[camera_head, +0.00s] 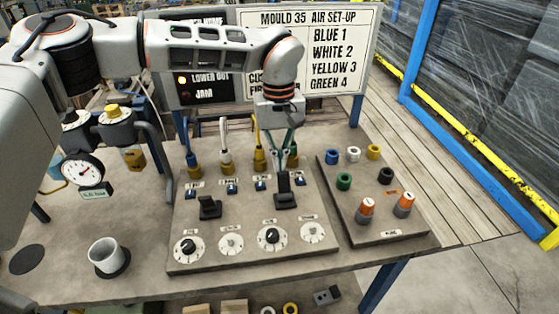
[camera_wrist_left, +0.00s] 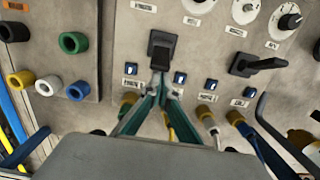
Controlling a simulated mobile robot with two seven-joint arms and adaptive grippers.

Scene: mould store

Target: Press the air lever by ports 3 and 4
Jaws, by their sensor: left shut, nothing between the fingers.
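My left gripper (camera_head: 284,164) is shut and empty, pointing down at the black air lever (camera_head: 285,192) on the right of the sloped panel. This lever stands upright in the head view; in the left wrist view the lever (camera_wrist_left: 162,48) is right at the tips of my left gripper (camera_wrist_left: 160,82). I cannot tell whether they touch. A second black lever (camera_head: 209,207), on the left of the panel, lies lower; it also shows in the left wrist view (camera_wrist_left: 258,65). Behind them is a row of ports with blue, white and yellow hoses. My right gripper is not in view.
Round dials (camera_head: 230,244) line the panel's front. A board (camera_head: 362,235) on the right holds coloured rings and two orange-topped knobs (camera_head: 366,207). A white cup (camera_head: 106,257) and a pressure gauge (camera_head: 83,171) are on the left. A sign (camera_head: 310,50) stands behind.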

